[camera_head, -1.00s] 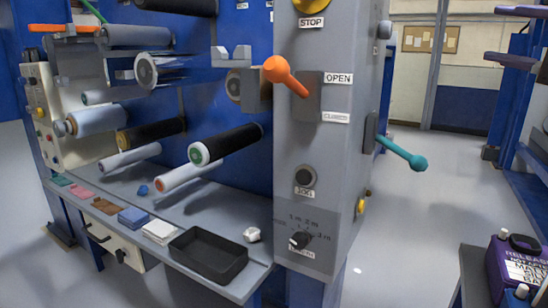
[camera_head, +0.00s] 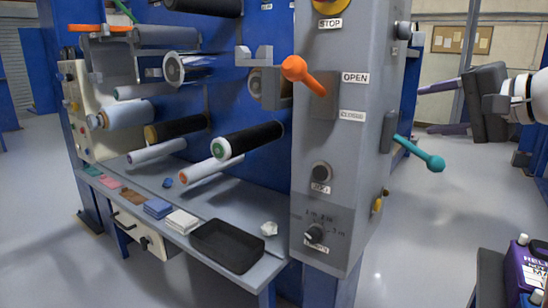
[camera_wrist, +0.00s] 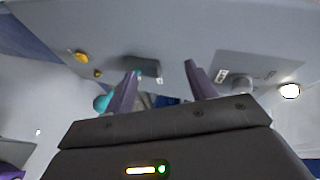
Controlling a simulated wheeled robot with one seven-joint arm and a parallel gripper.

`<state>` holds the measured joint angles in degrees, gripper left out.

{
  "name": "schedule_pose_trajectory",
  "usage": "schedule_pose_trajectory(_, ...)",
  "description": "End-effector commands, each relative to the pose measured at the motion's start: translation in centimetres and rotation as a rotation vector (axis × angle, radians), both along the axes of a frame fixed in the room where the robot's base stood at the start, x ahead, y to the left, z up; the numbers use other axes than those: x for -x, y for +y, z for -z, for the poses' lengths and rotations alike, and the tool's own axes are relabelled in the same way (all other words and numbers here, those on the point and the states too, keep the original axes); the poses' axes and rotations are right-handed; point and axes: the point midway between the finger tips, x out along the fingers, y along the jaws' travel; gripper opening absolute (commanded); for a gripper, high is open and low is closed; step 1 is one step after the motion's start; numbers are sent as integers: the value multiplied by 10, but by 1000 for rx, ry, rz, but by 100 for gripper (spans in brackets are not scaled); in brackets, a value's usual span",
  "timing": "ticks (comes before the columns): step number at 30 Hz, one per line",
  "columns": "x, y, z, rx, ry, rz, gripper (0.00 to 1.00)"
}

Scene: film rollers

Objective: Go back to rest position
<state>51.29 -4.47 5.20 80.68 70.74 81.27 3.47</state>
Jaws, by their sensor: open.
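My gripper (camera_head: 416,111) is at the right of the head view, to the right of the grey control column (camera_head: 345,150). Its dark body and purple fingers point left towards the column's side. In the wrist view my gripper (camera_wrist: 162,68) has its two purple fingers spread, with nothing between them. The teal lever (camera_head: 425,158) sticks out from the column's right side, below the gripper in the head view. In the wrist view the teal knob (camera_wrist: 101,103) shows partly behind the left finger. I cannot tell the exact gap between them.
An orange lever (camera_head: 304,75) on the column's front is by the OPEN label. Rollers and a black tray (camera_head: 228,246) are at the left. Clear floor (camera_head: 410,225) lies right of the column.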

Motion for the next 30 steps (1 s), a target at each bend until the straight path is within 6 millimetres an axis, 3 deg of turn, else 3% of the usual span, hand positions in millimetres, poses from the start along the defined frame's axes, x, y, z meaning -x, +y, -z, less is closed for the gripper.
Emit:
schedule_pose_trajectory(1, 2, 25, 21, 41, 53, -16, 55)
schedule_pose_trajectory(4, 15, 69, 75, 163, 175, -40, 55)
schedule_pose_trajectory(7, 45, 107, 136, 332, 285, -80, 55)
schedule_pose_trajectory(11, 97, 137, 214, 597, 375, -164, 55)
schedule_pose_trajectory(15, 149, 146, 284, 883, 397, -277, 55)
schedule_pose_trajectory(18, 172, 144, 316, 1031, 381, -343, 55)
schedule_pose_trajectory(21, 184, 142, 334, 1120, 363, -385, 55)
schedule_pose_trajectory(30, 189, 140, 342, 1159, 356, -401, 55)
